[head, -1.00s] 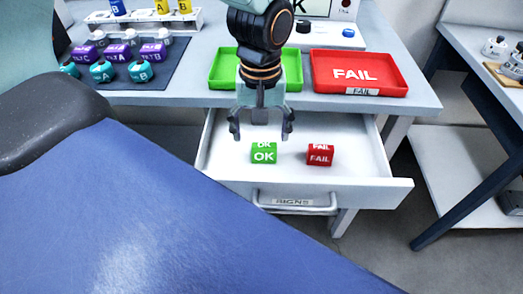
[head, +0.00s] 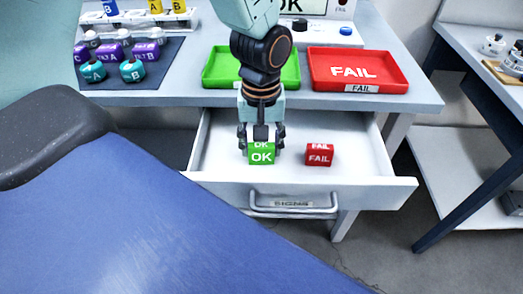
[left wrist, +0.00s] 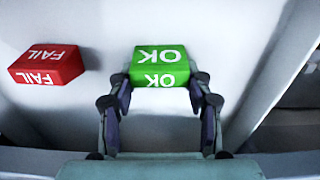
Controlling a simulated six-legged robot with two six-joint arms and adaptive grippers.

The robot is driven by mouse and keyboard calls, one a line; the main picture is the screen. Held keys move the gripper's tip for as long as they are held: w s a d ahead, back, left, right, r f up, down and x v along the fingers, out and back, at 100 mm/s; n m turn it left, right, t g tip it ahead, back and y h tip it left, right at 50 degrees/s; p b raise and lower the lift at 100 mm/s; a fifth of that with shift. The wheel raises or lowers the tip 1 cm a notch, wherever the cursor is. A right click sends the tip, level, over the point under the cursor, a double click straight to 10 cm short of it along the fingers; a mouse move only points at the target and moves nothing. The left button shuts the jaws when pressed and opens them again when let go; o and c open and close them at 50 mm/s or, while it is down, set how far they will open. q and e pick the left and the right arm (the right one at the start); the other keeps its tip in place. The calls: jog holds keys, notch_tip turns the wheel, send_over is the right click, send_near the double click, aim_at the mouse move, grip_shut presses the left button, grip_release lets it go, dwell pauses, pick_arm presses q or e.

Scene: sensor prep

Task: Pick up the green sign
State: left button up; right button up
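The green sign (head: 262,158), a small block with white OK lettering, sits in the open white drawer (head: 350,180). My left gripper (head: 262,141) reaches down over it with one finger on each side. In the left wrist view the fingers (left wrist: 160,92) press against the two sides of the green sign (left wrist: 160,68), which seems to rest on the drawer floor. A red FAIL sign (head: 319,154) lies to its right in the drawer; it also shows in the left wrist view (left wrist: 47,65). My right gripper is not in view.
Above the drawer, the table holds a green tray (head: 210,80) and a red FAIL tray (head: 395,75). Several teal and purple labelled pieces (head: 113,60) stand on a dark mat at left. The drawer front with its handle (head: 292,213) faces me.

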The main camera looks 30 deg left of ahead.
pick_arm(q)
jog(key=shift+c, duration=2.7)
notch_tip(320, 180, up, 10)
jog(key=p, duration=0.4)
